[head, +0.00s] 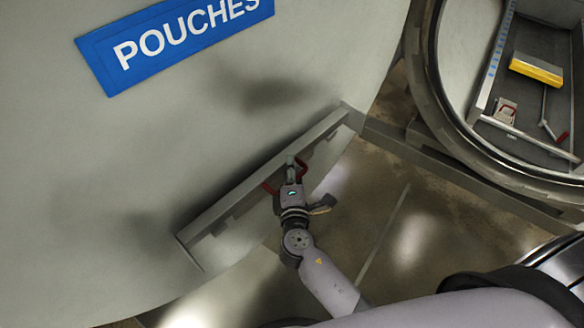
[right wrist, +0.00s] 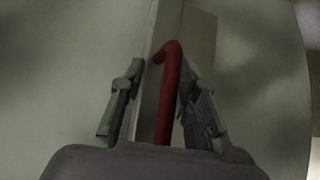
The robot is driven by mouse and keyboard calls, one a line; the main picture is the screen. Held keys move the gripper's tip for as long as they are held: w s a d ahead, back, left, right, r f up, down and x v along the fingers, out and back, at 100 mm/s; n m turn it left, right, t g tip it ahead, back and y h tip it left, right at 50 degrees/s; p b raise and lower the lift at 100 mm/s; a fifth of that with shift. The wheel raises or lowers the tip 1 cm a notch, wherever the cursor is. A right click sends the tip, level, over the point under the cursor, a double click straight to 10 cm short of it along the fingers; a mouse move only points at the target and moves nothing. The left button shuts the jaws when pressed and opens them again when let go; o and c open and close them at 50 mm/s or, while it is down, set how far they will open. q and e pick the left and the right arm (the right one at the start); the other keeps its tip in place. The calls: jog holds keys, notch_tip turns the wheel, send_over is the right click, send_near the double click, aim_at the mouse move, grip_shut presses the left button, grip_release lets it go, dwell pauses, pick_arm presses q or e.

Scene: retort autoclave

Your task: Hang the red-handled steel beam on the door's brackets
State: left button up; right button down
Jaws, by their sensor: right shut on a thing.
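The long grey steel beam (head: 232,199) lies slantwise along the lower edge of the big pale door (head: 180,130) in the head view. Its red handle (head: 268,187) sticks out near the middle. My right gripper (head: 291,168) is shut on this handle. In the right wrist view, the bent red handle (right wrist: 170,85) stands between the two fingers, with the beam (right wrist: 152,70) behind it. The brackets are not clearly seen; they may be behind the beam. I cannot tell whether the beam rests on them. My left gripper is not in view.
A blue POUCHES sign (head: 175,42) is on the door. At the upper right is a round vessel opening (head: 440,75) with a tray inside, holding a yellow block (head: 536,71) and a red-handled tool (head: 547,130). Brown floor (head: 400,225) is clear right of my arm.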

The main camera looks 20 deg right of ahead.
jog(key=shift+r, duration=0.2)
jog(key=c, duration=1.2)
grip_release()
jog(key=shift+f, duration=0.1)
jog(key=shift+o, duration=0.4)
